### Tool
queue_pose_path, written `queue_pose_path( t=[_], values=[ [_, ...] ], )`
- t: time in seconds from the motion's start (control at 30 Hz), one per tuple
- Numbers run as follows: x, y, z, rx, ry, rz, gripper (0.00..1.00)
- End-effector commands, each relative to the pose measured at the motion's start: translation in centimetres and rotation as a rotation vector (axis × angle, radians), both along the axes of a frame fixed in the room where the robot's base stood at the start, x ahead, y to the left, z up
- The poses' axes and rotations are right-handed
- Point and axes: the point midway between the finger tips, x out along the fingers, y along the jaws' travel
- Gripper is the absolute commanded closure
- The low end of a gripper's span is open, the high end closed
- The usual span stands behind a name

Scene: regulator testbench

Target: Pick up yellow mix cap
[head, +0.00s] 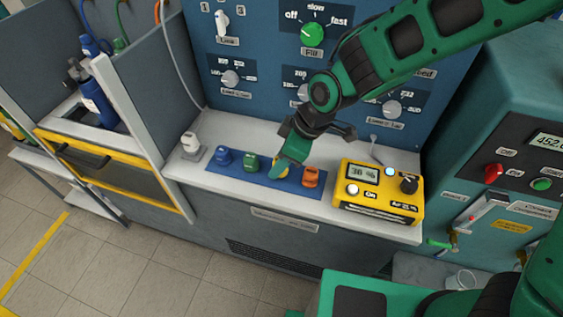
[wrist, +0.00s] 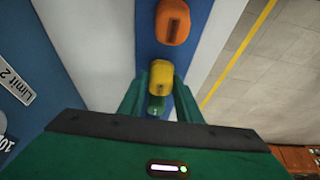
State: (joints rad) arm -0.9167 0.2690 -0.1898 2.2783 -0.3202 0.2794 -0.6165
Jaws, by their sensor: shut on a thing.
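The yellow mix cap (wrist: 161,78) is between my gripper's fingers in the wrist view. In the head view only a small part of the yellow cap (head: 281,172) shows below my gripper (head: 285,168); the rest is hidden. My gripper is shut on the cap at the blue mat (head: 239,177). Whether the cap touches the mat I cannot tell. An orange cap (head: 312,176) stands to its right, and a green cap (head: 251,162) and a blue cap (head: 223,156) to its left. The orange cap (wrist: 173,22) also shows in the wrist view, as does part of the green cap (wrist: 156,104).
A yellow meter box (head: 379,191) stands right of the mat on the light bench. A white-grey cap on a small base (head: 191,146) stands at the left. The blue panel with knobs (head: 262,62) rises behind. The bench's front strip is clear.

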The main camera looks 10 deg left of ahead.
Motion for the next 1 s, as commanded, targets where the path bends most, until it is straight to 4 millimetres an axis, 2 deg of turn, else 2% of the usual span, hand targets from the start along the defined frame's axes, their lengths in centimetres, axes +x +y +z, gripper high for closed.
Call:
queue_pose_path(
  t=[0.17,0.6,0.8,1.0],
  values=[
    [0.1,0.1,3.0,0.005,-0.004,-0.001,0.91],
    [-6.2,6.3,8.5,0.002,-0.003,0.001,0.91],
    [-7.7,7.8,9.7,0.001,-0.002,-0.001,0.91],
    [-8.2,8.2,10.0,-0.001,0.000,-0.002,0.91]
  ],
)
